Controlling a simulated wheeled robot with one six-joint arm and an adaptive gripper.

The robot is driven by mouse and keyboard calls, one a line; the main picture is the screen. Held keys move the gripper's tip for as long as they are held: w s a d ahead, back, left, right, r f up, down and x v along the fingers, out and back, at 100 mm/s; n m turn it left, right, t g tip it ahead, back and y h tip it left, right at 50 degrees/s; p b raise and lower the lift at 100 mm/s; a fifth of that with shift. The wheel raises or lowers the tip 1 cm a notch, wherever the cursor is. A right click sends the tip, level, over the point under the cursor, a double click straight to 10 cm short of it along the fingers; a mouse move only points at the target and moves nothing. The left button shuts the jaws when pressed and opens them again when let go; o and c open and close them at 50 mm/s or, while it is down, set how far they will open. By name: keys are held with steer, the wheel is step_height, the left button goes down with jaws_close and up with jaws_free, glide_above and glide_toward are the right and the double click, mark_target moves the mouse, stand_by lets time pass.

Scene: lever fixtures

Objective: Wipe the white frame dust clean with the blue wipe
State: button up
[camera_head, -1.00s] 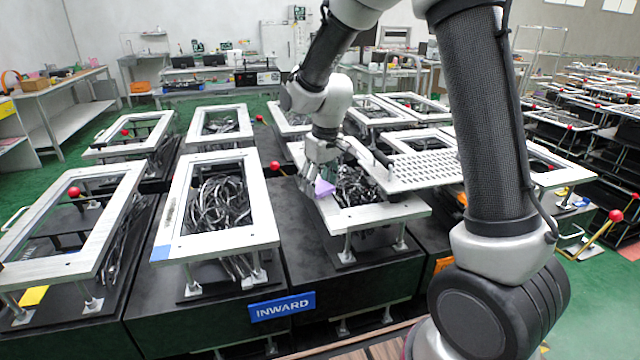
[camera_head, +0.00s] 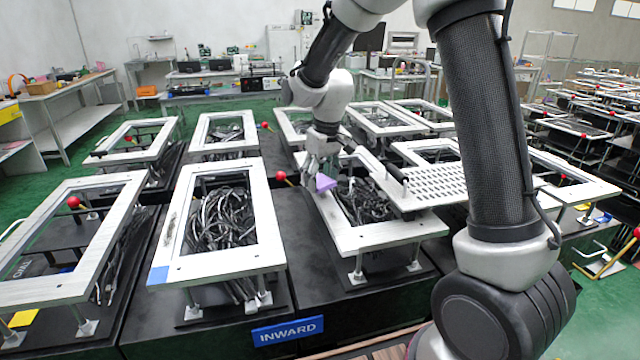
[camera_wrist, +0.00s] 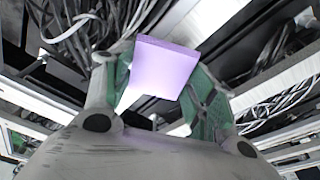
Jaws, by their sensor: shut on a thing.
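My gripper (camera_head: 322,166) is shut on a lilac, block-like wipe (camera_head: 326,182); no blue wipe shows in its grasp. In the wrist view the wipe (camera_wrist: 165,68) sits between the green-padded fingers (camera_wrist: 160,95). In the head view it is over or beside the left rail of a white frame (camera_head: 375,236); I cannot tell if it touches. The white frame to the left (camera_head: 217,247) has dark smudges on its left rail and a blue patch (camera_head: 158,275) at its near-left corner. Part of the frame under my gripper is hidden by my arm.
Dark cables (camera_head: 222,217) fill the frame openings. Red-knobbed levers stand between fixtures, one close to my gripper (camera_head: 281,176). A perforated plate (camera_head: 432,186) lies just right of it. A blue INWARD sign (camera_head: 288,330) is on the front. Several more white frames stand around.

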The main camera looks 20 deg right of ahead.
mark_target(320, 181)
steer(key=shift+s+r, duration=0.1)
steer(key=shift+r, duration=3.35)
steer(key=shift+f, duration=0.15)
steer(key=shift+f, duration=1.3)
steer(key=shift+r+g+h, duration=0.2)
steer(key=shift+g+h, duration=0.2)
steer(key=shift+g, duration=0.5)
steer(key=shift+r, duration=0.1)
